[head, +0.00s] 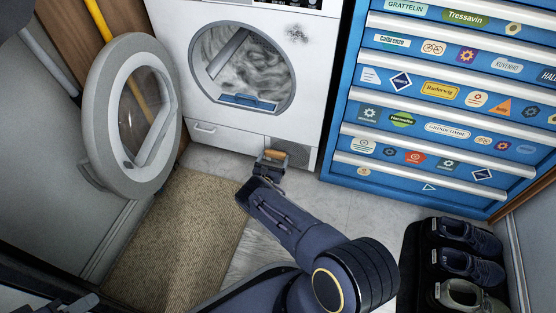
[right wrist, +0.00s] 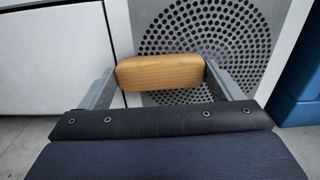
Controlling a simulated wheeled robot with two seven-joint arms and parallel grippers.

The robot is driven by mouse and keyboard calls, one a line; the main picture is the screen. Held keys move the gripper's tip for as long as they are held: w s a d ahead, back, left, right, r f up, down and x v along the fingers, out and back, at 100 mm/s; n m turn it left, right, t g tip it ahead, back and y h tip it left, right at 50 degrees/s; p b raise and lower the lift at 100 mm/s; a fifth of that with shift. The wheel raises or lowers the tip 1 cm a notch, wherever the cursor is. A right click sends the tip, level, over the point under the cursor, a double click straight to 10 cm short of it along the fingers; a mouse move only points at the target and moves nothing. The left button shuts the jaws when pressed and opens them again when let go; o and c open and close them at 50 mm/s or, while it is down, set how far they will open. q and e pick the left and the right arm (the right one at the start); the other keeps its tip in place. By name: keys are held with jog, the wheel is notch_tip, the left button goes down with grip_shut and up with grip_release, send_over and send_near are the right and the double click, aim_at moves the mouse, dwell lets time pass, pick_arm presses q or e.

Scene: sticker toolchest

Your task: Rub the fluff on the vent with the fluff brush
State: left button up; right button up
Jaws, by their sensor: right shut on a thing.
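The fluff brush (head: 275,154) shows as a wooden block between the fingers of my right gripper (head: 270,163), which is shut on it. In the right wrist view the brush (right wrist: 160,72) lies across the two fingers of the gripper (right wrist: 163,83), in front of the vent. The vent (head: 296,153) is a grey panel low on the white dryer; the right wrist view shows its round perforated grille (right wrist: 215,35). The brush hides part of the grille, and contact cannot be told. No clear fluff shows on the visible holes. A dark part of my left gripper (head: 75,304) shows at the bottom left.
The dryer's round door (head: 105,130) hangs open on the left. A blue tool chest (head: 400,150) with stickers stands close to the right. Shoes (head: 465,265) sit on a dark tray at the lower right. A beige mat (head: 170,235) covers the floor at left.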

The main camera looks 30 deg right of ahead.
jog(key=shift+a+r, duration=0.1)
jog(key=shift+r, duration=0.45)
jog(key=shift+s+d+p, duration=0.5)
jog(key=shift+s+d, duration=0.05)
jog(key=shift+d, duration=0.05)
jog(key=shift+s+d, duration=1.5)
jog(key=shift+s, duration=0.15)
jog(key=shift+s+d+p, duration=0.2)
jog(key=shift+s+d, duration=0.6)
jog(key=shift+s, duration=0.3)
jog(key=shift+s+d+p, duration=0.15)
jog(key=shift+s+d, duration=0.65)
jog(key=shift+s, duration=0.25)
jog(key=v, duration=0.6)
jog(key=shift+a, duration=0.1)
